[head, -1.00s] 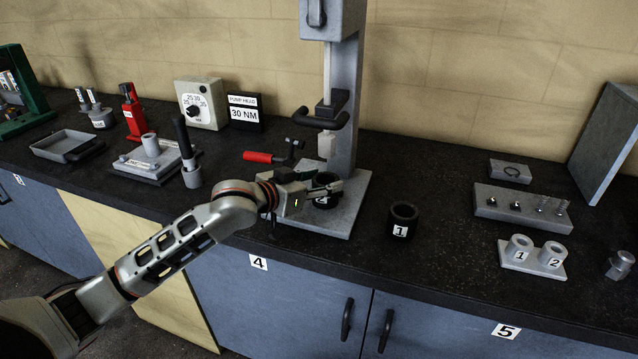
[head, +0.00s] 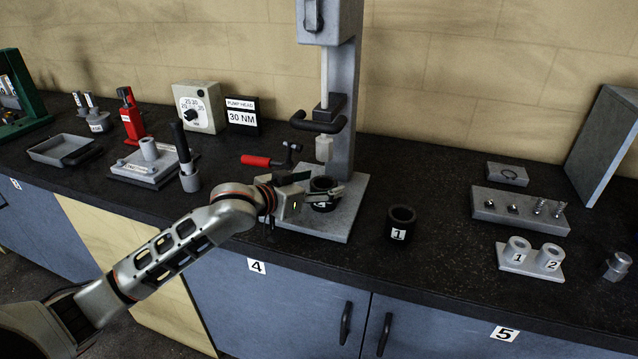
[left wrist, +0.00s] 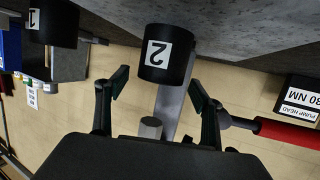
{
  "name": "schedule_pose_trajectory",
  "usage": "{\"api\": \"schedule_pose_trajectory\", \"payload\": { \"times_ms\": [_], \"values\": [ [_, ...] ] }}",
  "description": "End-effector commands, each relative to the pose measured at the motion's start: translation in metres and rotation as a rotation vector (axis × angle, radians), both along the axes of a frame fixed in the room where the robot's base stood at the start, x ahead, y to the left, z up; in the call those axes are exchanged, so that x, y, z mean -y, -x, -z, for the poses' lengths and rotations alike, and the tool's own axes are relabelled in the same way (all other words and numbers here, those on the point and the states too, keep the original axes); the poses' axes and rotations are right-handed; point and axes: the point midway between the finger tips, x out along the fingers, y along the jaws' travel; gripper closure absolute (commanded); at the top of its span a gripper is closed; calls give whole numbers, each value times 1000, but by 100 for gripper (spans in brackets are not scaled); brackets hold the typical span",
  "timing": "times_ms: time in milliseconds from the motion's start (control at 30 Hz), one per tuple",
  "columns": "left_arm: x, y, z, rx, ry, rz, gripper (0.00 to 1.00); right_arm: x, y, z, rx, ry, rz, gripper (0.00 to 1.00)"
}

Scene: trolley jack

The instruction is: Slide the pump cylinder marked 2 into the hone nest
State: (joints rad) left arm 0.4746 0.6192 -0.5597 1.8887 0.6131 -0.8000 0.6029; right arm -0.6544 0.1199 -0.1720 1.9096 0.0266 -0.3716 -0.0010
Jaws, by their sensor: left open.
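The black pump cylinder marked 2 (head: 322,185) stands upright on the grey base (head: 352,212) of the tall machine. It also shows upside down in the left wrist view (left wrist: 168,58), its label facing my gripper. My left gripper (head: 318,190) is open in front of it. In the left wrist view, the two fingers (left wrist: 159,84) are spread on either side of the cylinder's near end, with gaps showing. I cannot make out a separate hone nest on the base; the cylinder and gripper hide part of it. My right gripper is not in view.
A black cylinder marked 1 (head: 401,222) stands to the right of the base. The machine's column (head: 348,120) and dark handle (head: 318,122) rise behind. A red-handled tool (head: 256,161) lies left of it. The bench between cylinder 1 and the pin block (head: 520,209) is clear.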

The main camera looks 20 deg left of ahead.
Motion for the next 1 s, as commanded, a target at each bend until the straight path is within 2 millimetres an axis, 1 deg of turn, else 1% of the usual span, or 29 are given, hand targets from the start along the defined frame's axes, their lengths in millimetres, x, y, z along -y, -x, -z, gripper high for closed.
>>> {"api": "schedule_pose_trajectory", "payload": {
  "times_ms": [33,133,267,500,700,833,1000],
  "values": [
    [0,1,3,-5,-2,0,33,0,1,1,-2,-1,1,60],
    [-2,4,1,-4,-2,0,33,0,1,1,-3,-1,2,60],
    [-8,18,-4,-1,-3,1,33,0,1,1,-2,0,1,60],
    [-27,61,-19,0,-3,1,33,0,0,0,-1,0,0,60],
    [-40,90,-30,1,-2,1,33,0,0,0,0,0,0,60],
    [-45,100,-34,1,0,0,33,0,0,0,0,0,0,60],
    [-46,105,-36,2,1,1,33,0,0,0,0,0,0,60]
  ]
}}
